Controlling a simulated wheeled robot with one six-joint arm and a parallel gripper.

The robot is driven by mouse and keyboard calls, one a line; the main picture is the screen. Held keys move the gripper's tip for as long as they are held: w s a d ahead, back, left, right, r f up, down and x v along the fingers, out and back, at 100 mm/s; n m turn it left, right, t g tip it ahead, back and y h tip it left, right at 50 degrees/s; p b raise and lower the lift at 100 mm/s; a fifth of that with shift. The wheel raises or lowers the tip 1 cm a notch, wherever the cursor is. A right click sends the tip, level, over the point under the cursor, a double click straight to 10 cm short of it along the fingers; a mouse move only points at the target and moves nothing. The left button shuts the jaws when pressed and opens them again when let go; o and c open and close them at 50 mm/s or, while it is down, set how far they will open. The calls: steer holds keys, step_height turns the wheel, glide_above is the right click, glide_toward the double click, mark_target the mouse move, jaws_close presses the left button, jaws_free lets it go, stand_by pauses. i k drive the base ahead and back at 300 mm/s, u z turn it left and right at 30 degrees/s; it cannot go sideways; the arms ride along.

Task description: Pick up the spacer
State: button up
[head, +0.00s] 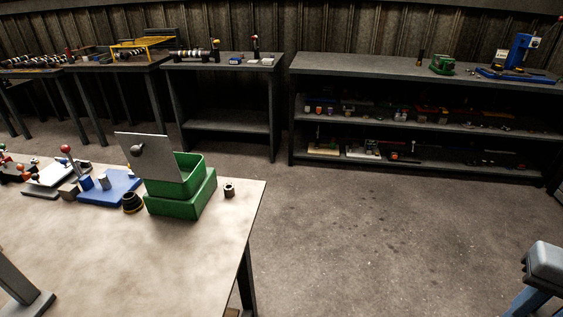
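A small dark cylinder (229,190), with what looks like a hole in its top, stands upright on the near table, just right of the green box. It looks like the spacer, but it is too small to be sure. A wider black round part (132,203) with a pale band sits left of the green box. My gripper is not in view in the head view.
The near table (120,260) has a clear front and right edge. A green box (180,203) with a raised grey plate and a blue fixture (112,187) stand on it. A shelf unit (380,67) stands behind. Open floor (390,240) lies right; a blue-legged grey object (546,263) is at lower right.

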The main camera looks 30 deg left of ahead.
mark_target(229, 189)
steer(key=u, duration=0.15)
steer(key=i, duration=1.4)
steer(key=u, duration=1.3)
steer(key=i, duration=0.8)
steer(key=u, duration=1.15)
steer(key=i, duration=0.25)
steer(key=u, duration=0.2)
